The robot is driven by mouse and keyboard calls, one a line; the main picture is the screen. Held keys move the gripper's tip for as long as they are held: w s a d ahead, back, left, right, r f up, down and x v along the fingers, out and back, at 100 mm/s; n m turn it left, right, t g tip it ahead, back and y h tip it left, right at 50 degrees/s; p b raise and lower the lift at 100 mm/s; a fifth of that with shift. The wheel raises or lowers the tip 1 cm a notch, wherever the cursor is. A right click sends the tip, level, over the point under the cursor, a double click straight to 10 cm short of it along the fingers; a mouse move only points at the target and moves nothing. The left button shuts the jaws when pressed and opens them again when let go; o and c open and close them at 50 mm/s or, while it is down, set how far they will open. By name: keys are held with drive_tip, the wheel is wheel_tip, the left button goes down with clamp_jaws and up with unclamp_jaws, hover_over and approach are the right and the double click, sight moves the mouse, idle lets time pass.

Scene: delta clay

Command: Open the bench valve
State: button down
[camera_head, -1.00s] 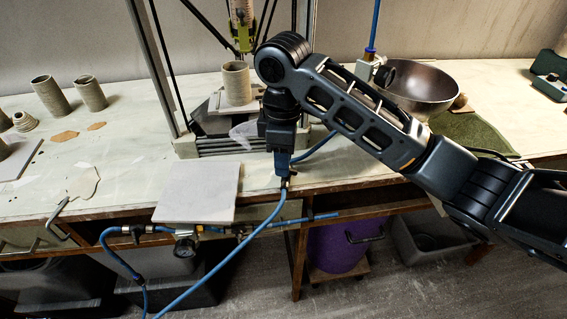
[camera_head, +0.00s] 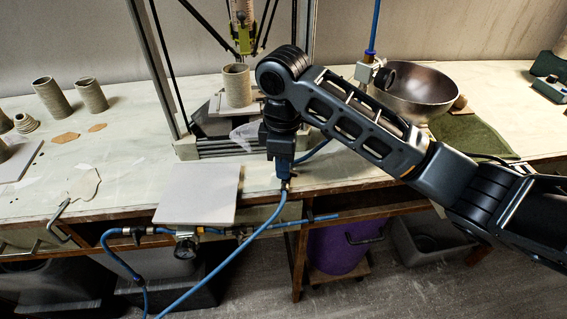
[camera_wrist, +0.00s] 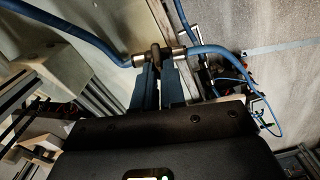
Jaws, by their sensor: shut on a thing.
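The bench valve shows in the wrist view as a metal fitting (camera_wrist: 178,54) in line with blue hose on both sides. Its dark handle (camera_wrist: 155,50) sits between the tips of my two blue fingers. My gripper (camera_wrist: 158,66) is shut on this handle. In the head view my gripper (camera_head: 285,178) points down at the front edge of the bench, with the small brass valve fitting (camera_head: 289,187) and the blue hose just below it. The gripper hides most of the valve there, and I cannot tell the handle's angle.
A pale square board (camera_head: 198,193) lies at the bench edge, left of my gripper, above a pressure gauge (camera_head: 186,246). A clay cylinder (camera_head: 237,86) stands under the printer frame behind. A metal bowl (camera_head: 416,92) is right, behind my arm. Blue hose (camera_head: 235,255) hangs in front.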

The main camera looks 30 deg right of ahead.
drive_tip(key=shift+n, duration=0.4)
drive_tip(key=n, duration=0.1)
drive_tip(key=n+t+b, duration=0.1)
drive_tip(key=n, duration=0.1)
drive_tip(key=shift+s+a+f+n, duration=0.1)
drive_tip(key=shift+s+a+n, duration=0.05)
drive_tip(key=shift+s+n, duration=0.15)
drive_tip(key=n+b, duration=0.1)
drive_tip(key=n, duration=0.2)
drive_tip(key=n+t+b, duration=0.1)
drive_tip(key=shift+s+f+b, duration=0.15)
drive_tip(key=shift+s+b, duration=0.15)
drive_tip(key=shift+b, duration=0.05)
drive_tip(key=n+b, duration=0.1)
drive_tip(key=n, duration=0.1)
drive_tip(key=n+b, duration=0.2)
drive_tip(key=n+t+b, duration=0.1)
drive_tip(key=shift+s+d+f+n, duration=0.1)
drive_tip(key=shift+s+d+n, duration=0.1)
drive_tip(key=shift+s+n, duration=0.2)
drive_tip(key=shift+s+d+n+t+y+b, duration=0.15)
drive_tip(key=shift+n+t+y+b, duration=0.15)
drive_tip(key=shift+n+b, duration=1.4)
drive_tip(key=c, duration=1.2)
unclamp_jaws()
drive_tip(key=shift+r, duration=0.2)
